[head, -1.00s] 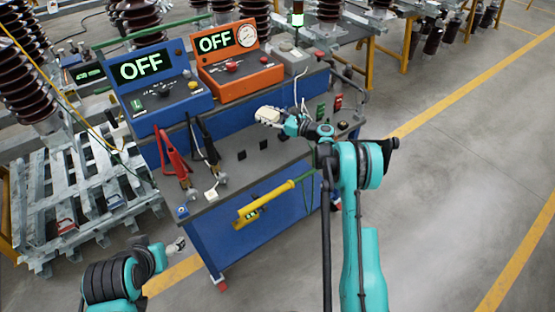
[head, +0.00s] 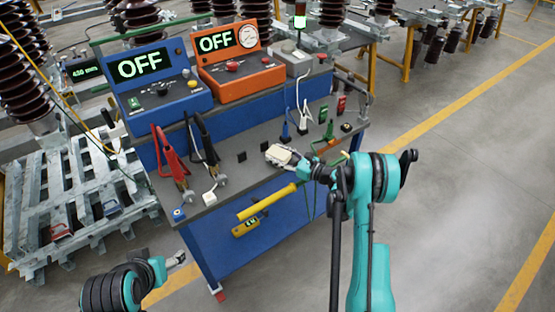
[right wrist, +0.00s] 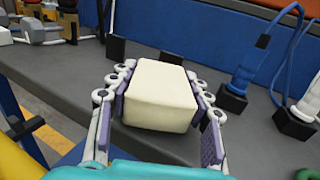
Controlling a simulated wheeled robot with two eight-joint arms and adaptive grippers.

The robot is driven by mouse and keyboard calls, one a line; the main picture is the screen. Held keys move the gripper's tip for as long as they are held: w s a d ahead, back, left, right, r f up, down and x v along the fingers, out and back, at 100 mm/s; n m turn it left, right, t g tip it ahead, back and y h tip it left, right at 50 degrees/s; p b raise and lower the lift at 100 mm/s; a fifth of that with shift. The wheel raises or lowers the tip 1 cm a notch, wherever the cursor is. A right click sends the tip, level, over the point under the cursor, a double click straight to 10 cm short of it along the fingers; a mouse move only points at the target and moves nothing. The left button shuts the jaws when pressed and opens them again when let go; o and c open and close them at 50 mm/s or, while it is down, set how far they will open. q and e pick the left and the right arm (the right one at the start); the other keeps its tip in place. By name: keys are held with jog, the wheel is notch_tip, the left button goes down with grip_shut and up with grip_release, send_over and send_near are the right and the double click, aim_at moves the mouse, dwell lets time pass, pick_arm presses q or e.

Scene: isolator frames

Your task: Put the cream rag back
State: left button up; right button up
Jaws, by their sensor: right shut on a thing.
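The cream rag (head: 279,155) is a folded, block-like bundle over the front part of the grey bench top (head: 228,180). My right gripper (head: 290,160) is shut on it. In the right wrist view the rag (right wrist: 160,96) sits between the two purple-padded fingers of the gripper (right wrist: 158,112), one on each side. I cannot tell whether its underside touches the bench. My left gripper (head: 178,259) is low at the left, apart from the bench, and its fingers are too small to read.
A blue OFF console (head: 165,95) and an orange OFF console (head: 240,75) stand at the back. Red clamps (head: 172,160) and black clamps (head: 205,150) stand to the left. Blue plugs (head: 286,132) stand behind the rag. A yellow rod (head: 268,202) hangs along the front.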

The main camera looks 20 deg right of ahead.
jog(key=shift+f, duration=0.6)
jog(key=shift+r, duration=0.15)
jog(key=o, duration=1.1)
pick_arm(q)
jog(key=shift+f, duration=0.25)
pick_arm(e)
jog(key=shift+o, duration=0.2)
